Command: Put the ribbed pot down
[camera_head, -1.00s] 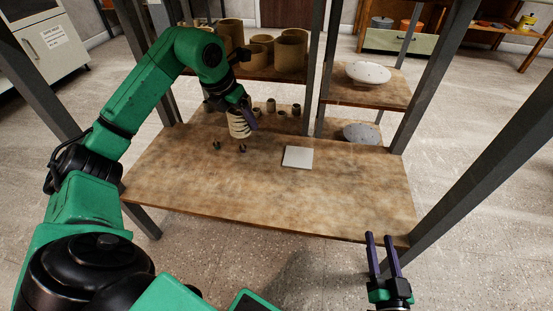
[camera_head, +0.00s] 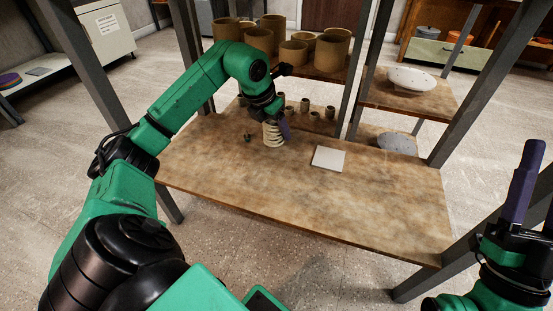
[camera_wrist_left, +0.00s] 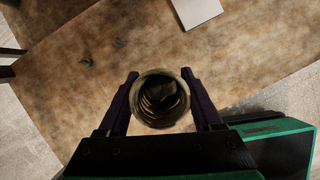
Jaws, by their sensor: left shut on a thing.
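The ribbed pot (camera_head: 273,135) is pale, with stacked rings. My left gripper (camera_head: 276,127) is shut on it from both sides and holds it upright at the left-middle of the table (camera_head: 370,205). I cannot tell whether its base touches the wood. In the left wrist view the pot's round mouth (camera_wrist_left: 160,99) lies between the two purple fingers (camera_wrist_left: 161,96), and I look down into its dark inside. My right gripper (camera_head: 534,198) is at the right edge of the head view, fingers apart and empty, away from the pot.
A pale square tile (camera_head: 328,158) lies to the right of the pot. Several small cups (camera_head: 305,105) stand behind it, below a shelf of larger brown pots (camera_head: 293,52). A small dark thing (camera_head: 247,137) is left of the pot. The front of the table is clear.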

